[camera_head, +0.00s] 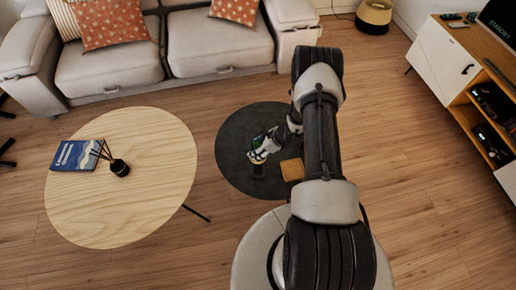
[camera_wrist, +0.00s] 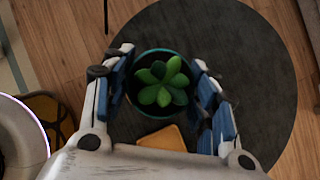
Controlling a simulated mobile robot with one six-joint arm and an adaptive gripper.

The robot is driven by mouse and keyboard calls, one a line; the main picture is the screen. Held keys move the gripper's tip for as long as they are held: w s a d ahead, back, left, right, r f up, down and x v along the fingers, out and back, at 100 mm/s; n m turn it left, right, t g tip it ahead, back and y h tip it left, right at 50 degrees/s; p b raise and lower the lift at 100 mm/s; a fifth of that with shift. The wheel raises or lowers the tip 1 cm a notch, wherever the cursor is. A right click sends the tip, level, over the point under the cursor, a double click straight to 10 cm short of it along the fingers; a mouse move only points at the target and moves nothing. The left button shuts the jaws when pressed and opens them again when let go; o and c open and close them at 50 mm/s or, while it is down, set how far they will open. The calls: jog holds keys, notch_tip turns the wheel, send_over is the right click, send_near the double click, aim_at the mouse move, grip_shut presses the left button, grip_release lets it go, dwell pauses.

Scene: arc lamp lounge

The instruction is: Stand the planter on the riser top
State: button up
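The planter, a green succulent in a round teal-rimmed pot (camera_wrist: 163,80), shows between the finger ends in the wrist view. In the head view my gripper (camera_head: 262,150) points down over the dark round surface and partly hides the planter. In the wrist view my gripper (camera_wrist: 163,62) has one blue-padded finger on each side of the pot, close to its rim. I cannot tell whether the pads touch it or whether the pot is lifted. The riser, a tan square block (camera_head: 292,169), lies just right of the gripper; its top (camera_wrist: 165,138) also shows in the wrist view.
The dark round surface (camera_head: 237,150) has bare room around the planter and riser. A round wooden table (camera_head: 120,205) at left holds a blue book (camera_head: 75,156) and a dark reed diffuser (camera_head: 119,168). A sofa (camera_head: 215,45) stands behind; a media cabinet (camera_head: 440,60) stands right.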

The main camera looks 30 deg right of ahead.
jog(key=o, duration=0.4)
